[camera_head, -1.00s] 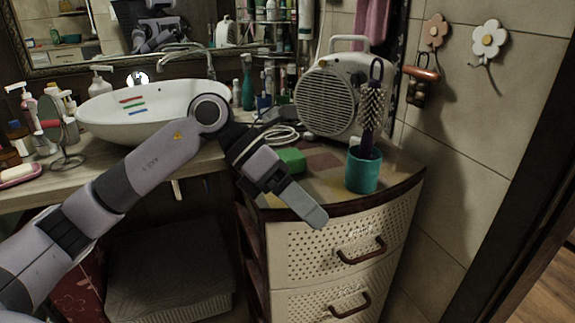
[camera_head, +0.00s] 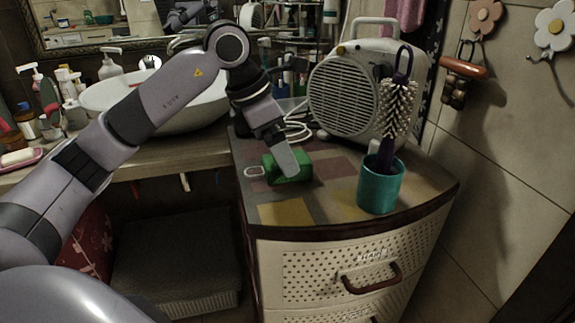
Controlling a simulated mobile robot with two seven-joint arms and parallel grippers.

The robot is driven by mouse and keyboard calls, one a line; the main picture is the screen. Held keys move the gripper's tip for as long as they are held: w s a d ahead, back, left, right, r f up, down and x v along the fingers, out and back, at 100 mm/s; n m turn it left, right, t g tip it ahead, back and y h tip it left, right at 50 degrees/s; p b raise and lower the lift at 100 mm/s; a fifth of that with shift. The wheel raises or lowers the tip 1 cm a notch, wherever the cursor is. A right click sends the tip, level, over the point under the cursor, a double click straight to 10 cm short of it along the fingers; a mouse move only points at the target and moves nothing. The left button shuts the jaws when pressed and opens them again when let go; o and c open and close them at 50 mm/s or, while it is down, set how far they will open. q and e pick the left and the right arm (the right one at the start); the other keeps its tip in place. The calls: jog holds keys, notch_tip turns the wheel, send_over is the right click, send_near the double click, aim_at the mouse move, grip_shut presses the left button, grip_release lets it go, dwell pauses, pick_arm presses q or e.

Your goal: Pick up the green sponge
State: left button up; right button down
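The green sponge (camera_head: 304,165) lies on the patterned top of the drawer cabinet, left of the teal cup. My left gripper (camera_head: 287,172) comes down from above, with its grey finger in front of the sponge and covering its middle. Green shows on both sides of that finger. Only one finger is clear to see; the other is hidden, so I cannot tell whether the gripper touches or grasps the sponge. My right gripper is not in view.
A white fan heater (camera_head: 345,95) and a coiled cable stand behind. The white basin (camera_head: 190,112) is left. The front of the cabinet top (camera_head: 285,212) is clear.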

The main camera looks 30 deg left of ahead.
pick_arm(q)
jog(key=shift+x, duration=1.55)
jog(key=c, duration=1)
jog(key=shift+r, duration=0.2)
jog(key=shift+c, duration=0.2)
notch_tip(320, 180, up, 20)
jog(key=p, duration=0.3)
